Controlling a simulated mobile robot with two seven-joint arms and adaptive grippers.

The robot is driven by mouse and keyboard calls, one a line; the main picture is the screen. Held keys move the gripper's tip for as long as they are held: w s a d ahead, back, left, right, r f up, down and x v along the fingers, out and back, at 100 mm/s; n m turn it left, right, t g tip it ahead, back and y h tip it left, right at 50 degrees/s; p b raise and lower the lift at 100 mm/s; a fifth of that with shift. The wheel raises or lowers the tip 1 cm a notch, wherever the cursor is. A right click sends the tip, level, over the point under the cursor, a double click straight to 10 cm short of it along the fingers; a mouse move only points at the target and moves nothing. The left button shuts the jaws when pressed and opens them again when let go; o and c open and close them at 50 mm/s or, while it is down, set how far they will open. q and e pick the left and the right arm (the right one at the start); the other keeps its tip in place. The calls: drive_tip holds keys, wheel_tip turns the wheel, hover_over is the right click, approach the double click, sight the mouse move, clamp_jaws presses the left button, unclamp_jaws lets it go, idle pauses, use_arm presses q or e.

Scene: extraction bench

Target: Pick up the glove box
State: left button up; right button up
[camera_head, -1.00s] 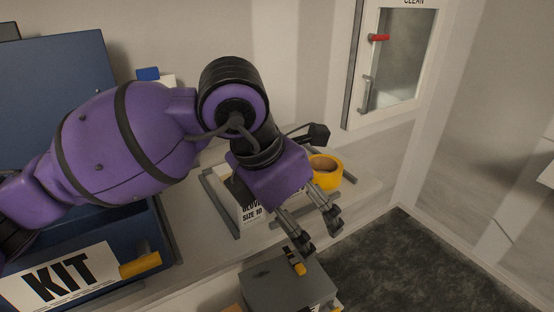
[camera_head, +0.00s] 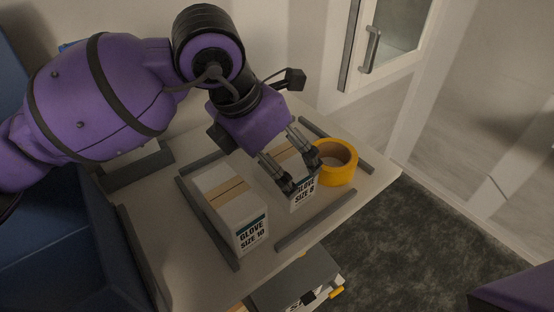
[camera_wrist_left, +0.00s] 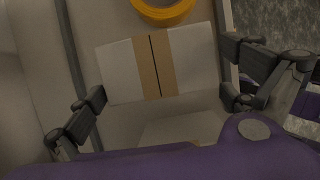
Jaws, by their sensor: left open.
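Two white glove boxes with tan strips stand on the bench. The box marked size 10 (camera_head: 222,207) shows nearly whole in the head view. The box marked size 8 (camera_head: 304,193) is to its right, partly hidden by my left gripper (camera_head: 300,173). The left gripper is open over the size 8 box, one finger to each side. In the left wrist view, a white box with a tan strip (camera_wrist_left: 122,68) lies between the spread fingers of the gripper (camera_wrist_left: 163,85). Contact cannot be told. My right gripper is not in view.
A yellow tape roll (camera_head: 337,170) stands close right of the size 8 box. Grey strips (camera_head: 315,220) edge the area on the bench top (camera_head: 185,262). A blue case (camera_head: 75,245) is at left. A grey box (camera_head: 297,280) is below the bench's front edge.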

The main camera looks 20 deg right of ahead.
use_arm(q)
drive_tip(key=x, duration=0.5)
drive_tip(key=c, duration=1)
drive_tip(key=shift+c, duration=0.5)
drive_tip(key=shift+r, duration=0.1)
